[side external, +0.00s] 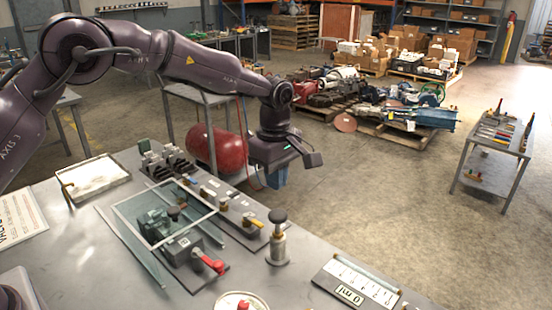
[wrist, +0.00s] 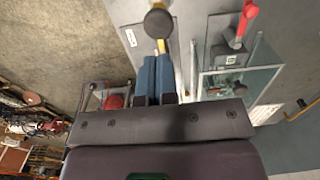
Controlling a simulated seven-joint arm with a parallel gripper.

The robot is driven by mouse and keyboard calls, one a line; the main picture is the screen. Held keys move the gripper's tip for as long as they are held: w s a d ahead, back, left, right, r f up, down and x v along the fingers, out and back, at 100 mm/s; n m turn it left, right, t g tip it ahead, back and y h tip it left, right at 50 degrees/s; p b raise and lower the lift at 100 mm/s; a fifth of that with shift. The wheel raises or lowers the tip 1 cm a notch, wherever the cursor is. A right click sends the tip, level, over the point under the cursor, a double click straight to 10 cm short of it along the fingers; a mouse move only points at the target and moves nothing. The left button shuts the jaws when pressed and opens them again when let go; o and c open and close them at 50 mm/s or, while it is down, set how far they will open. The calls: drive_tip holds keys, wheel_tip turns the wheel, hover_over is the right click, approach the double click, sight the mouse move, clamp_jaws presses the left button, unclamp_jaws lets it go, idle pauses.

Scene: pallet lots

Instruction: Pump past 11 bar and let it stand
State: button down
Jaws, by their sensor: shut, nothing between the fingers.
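A small hand pump (side external: 278,247) with a black knob (side external: 278,216) on top stands upright on the grey bench. The knob also shows in the wrist view (wrist: 158,22), just beyond my fingertips and apart from them. My gripper (side external: 277,180) hangs above the bench's far edge, behind the pump. Its blue fingers (wrist: 156,60) are together with nothing between them. A row of brass valve fittings (side external: 223,205), one with a yellow lever (side external: 251,219), lies left of the pump. No pressure reading is legible in either view.
A red-handled block (side external: 183,250) and a clear guard (side external: 165,210) stand left of the pump. A scale plate (side external: 357,283) lies to its right. A white round dish (side external: 240,301) is cut by the lower edge. A red tank (side external: 217,148) is beyond the bench.

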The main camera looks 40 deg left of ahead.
sight(276, 214)
wheel_tip(276, 214, down, 7)
drive_tip(key=shift+r, duration=0.1)
idle(0.4)
drive_tip(key=shift+f, duration=1.9)
wheel_tip(276, 214, up, 15)
drive_tip(key=shift+f, duration=0.15)
drive_tip(key=r, duration=0.3)
drive_tip(key=shift+w+d+r, duration=0.1)
drive_tip(key=shift+w+d, duration=0.05)
drive_tip(key=shift+w, duration=0.2)
